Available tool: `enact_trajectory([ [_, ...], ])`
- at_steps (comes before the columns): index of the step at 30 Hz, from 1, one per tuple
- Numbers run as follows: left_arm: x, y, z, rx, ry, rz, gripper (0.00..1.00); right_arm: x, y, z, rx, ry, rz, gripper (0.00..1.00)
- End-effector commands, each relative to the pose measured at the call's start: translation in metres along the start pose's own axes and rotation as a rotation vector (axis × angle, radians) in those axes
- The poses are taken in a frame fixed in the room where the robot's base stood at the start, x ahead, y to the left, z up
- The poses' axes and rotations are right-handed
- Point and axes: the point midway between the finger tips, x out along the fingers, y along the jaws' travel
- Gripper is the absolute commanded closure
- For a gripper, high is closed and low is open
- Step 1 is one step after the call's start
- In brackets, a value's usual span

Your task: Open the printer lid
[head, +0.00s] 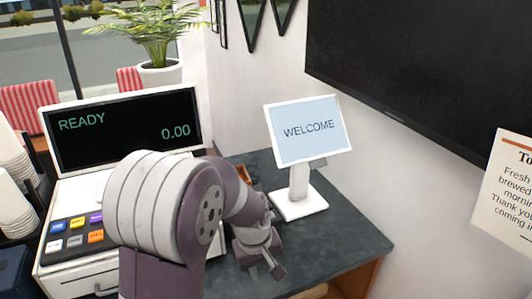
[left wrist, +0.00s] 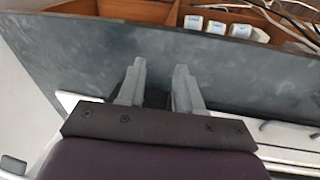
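I cannot make out a printer or its lid in either view. My left arm covers the middle of the counter in the head view and may hide it. My left gripper (head: 262,264) is over the dark grey counter (head: 345,240), in front of the customer display. In the left wrist view, its two fingers (left wrist: 160,85) stand apart over the counter. A small dark area shows between the finger bases, and I cannot tell what it is. No held object is visible. My right gripper is in neither view.
The cash register (head: 125,125) stands left, its screen reading READY. The white WELCOME display (head: 309,130) stands behind my gripper. Paper cups (head: 12,205) are at far left. An open wooden shelf with white rolls (left wrist: 215,27) and cables lies beyond the counter edge in the wrist view.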

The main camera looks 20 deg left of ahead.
Motion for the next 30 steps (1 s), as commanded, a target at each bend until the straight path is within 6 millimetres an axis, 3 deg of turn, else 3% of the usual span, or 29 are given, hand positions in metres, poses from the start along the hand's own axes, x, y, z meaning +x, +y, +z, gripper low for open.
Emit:
enact_trajectory([
  [1, -0.055, 0.013, -0.046, -0.279, -0.017, 0.018, 0.65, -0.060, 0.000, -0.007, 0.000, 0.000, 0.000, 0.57],
  [3, -0.070, 0.017, -0.099, -0.699, -0.061, 0.047, 0.65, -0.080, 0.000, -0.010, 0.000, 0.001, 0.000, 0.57],
  [6, -0.092, 0.013, -0.162, -1.187, -0.133, 0.088, 0.65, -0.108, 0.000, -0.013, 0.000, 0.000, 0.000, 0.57],
  [9, -0.105, 0.005, -0.201, -1.504, -0.198, 0.116, 0.65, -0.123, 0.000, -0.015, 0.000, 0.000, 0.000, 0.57],
  [14, -0.097, 0.000, -0.219, -1.678, -0.243, 0.130, 0.65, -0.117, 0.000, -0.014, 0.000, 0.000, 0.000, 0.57],
  [20, -0.047, 0.009, -0.216, -1.676, -0.241, 0.131, 0.65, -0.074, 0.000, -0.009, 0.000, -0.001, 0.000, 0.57],
  [22, -0.044, 0.016, -0.215, -1.676, -0.243, 0.127, 0.65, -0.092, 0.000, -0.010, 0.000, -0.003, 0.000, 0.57],
  [24, -0.027, 0.020, -0.214, -1.677, -0.242, 0.126, 0.65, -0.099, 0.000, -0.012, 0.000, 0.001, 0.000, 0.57],
  [30, 0.007, 0.028, -0.213, -1.675, -0.240, 0.129, 0.65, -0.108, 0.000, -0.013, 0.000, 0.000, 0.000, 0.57],
])
